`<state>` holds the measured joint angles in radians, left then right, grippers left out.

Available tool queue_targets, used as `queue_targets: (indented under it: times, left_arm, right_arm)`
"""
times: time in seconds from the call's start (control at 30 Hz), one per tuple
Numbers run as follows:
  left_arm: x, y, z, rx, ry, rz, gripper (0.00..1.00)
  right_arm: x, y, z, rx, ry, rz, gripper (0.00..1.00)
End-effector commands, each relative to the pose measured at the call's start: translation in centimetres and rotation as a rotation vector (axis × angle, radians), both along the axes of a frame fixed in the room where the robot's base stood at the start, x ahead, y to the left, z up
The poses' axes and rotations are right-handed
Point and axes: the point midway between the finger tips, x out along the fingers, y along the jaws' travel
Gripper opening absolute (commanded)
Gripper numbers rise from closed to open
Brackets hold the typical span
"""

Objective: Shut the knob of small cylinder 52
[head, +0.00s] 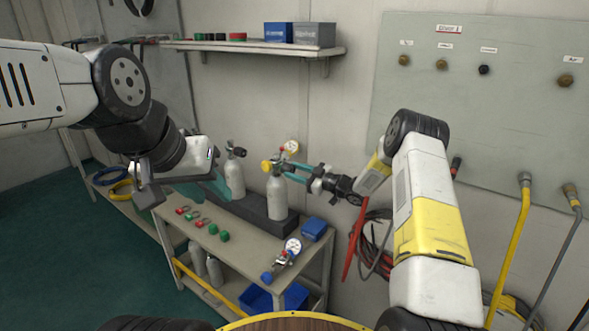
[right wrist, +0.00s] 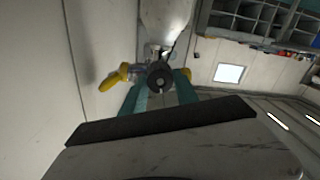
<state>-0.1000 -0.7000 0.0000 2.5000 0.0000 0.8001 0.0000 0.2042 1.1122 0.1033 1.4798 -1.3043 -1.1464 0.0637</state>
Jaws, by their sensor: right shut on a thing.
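Two pale small cylinders stand in a dark block (head: 245,206) on the bench; no number is readable on them. The right cylinder (head: 277,198) carries a gauge (head: 291,148) and a yellow fitting (head: 267,165) at its valve. My right gripper (head: 292,171) reaches in from the right, its teal fingers shut at this valve. In the right wrist view, a round black knob (right wrist: 160,76) sits between the teal fingers, below the cylinder body (right wrist: 166,20). The left cylinder (head: 234,178) has a black knob (head: 238,151). My left gripper (head: 212,188) hangs left of it; its finger gap is unclear.
A wall shelf (head: 250,47) is above; a hose panel (head: 500,100) is at right.

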Motion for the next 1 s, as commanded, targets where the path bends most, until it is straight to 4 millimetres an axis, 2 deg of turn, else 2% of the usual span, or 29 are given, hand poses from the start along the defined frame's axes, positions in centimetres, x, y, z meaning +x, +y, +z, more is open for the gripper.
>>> queue_targets:
  times: [1.0]
  left_arm:
    - [0.0,0.0,0.0,0.0,0.0,0.0,0.36]
  right_arm:
    - [0.09,-0.17,-0.26,0.566,0.781,-0.002,0.0]
